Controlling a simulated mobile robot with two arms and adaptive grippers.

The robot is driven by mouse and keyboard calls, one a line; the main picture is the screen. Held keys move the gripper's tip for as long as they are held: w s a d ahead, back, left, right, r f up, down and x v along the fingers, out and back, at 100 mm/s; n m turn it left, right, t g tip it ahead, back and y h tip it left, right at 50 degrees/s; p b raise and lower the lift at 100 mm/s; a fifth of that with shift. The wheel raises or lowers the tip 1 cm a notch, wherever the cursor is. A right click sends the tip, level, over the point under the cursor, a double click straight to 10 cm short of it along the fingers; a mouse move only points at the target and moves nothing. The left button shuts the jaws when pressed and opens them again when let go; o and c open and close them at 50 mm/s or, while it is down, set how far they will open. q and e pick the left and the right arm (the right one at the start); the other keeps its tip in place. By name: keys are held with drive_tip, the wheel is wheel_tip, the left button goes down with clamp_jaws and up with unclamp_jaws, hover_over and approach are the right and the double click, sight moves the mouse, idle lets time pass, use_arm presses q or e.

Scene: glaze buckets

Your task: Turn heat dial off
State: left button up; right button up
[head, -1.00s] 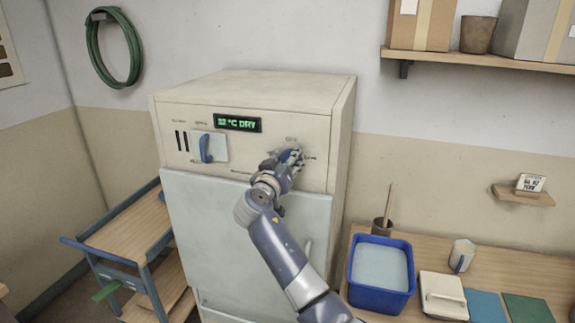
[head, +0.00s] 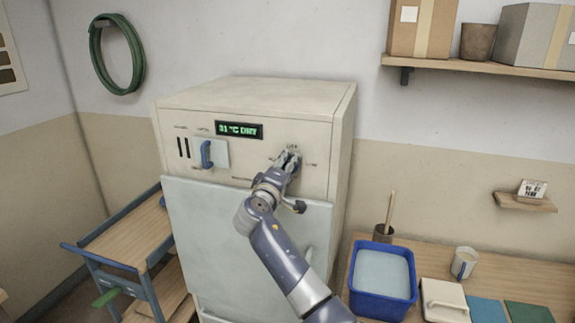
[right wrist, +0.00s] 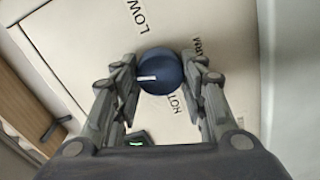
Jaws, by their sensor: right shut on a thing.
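The heat dial (right wrist: 160,72) is a round dark blue knob with a white pointer mark, on the cream panel of the drying cabinet (head: 255,95). In the right wrist view its mark points left; the printed words LOW, WARM and HOT stand around it. My right gripper (right wrist: 162,64) is shut on the dial, one finger on each side. In the head view the right gripper (head: 289,158) covers the dial. The green display (head: 239,130) seems to read 31 °C DRY. My left gripper is not in view.
A blue lever (head: 207,153) sits on the panel's left, above the closed cabinet door (head: 225,215). A wooden cart (head: 125,237) stands at left. A table with a blue tub (head: 357,300), a mug (head: 464,262) and a lidded box (head: 443,300) stands at right.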

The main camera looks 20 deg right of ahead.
drive_tip(key=shift+n+p, duration=0.55)
drive_tip(key=shift+n, duration=1.05)
drive_tip(key=shift+f, duration=0.1)
drive_tip(key=o, duration=1)
drive_tip(key=shift+s+a, duration=0.1)
drive_tip(key=v, duration=1.1)
drive_tip(key=shift+s+a, duration=0.25)
drive_tip(key=shift+s, duration=0.05)
